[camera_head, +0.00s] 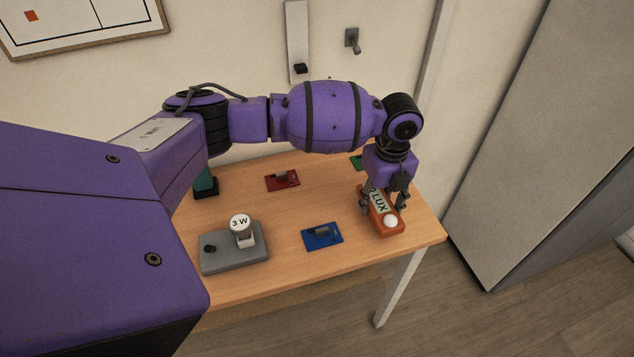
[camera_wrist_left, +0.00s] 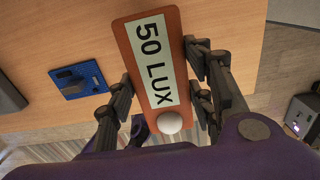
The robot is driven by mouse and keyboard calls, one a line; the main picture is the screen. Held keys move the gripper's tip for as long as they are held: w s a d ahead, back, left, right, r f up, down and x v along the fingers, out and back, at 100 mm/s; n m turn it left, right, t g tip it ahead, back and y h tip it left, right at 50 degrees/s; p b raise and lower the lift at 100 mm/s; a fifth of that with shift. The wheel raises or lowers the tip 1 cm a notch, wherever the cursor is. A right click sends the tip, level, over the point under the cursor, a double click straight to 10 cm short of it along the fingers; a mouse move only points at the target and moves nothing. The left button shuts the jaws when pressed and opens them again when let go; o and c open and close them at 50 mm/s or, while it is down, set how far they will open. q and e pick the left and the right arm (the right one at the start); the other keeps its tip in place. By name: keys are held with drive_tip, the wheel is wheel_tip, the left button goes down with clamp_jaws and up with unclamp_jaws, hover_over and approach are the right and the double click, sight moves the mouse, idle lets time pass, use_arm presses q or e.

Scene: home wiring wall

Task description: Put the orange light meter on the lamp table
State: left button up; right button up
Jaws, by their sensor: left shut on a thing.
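The orange light meter (camera_head: 388,222) has a pale label and a white dome, and sits at the right end of the wooden table (camera_head: 280,275). In the left wrist view the meter (camera_wrist_left: 178,106) reads "50 LUX". My left gripper (camera_head: 385,203) is shut on it, with fingers on both long sides; the fingers also show in the left wrist view (camera_wrist_left: 160,95). I cannot tell whether the meter touches the tabletop. My right gripper is not in view.
A grey base (camera_head: 234,258) with a "3 W" lamp (camera_head: 241,226) stands at the front left. A blue plate (camera_head: 322,236), a red plate (camera_head: 283,181) and a green plate (camera_head: 356,162) lie on the table. A tall grey cabinet (camera_head: 540,130) stands to the right.

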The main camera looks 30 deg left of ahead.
sight(379, 208)
use_arm(q)
drive_tip(key=shift+w+f, duration=0.3)
drive_tip(key=shift+w, duration=0.15)
drive_tip(key=shift+w+f, duration=0.1)
drive_tip(key=shift+f, duration=1.55)
drive_tip(key=shift+f, duration=0.15)
drive_tip(key=o, duration=1.3)
drive_tip(key=shift+c, duration=0.2)
wheel_tip(379, 208, up, 12)
drive_tip(key=shift+r, duration=0.2)
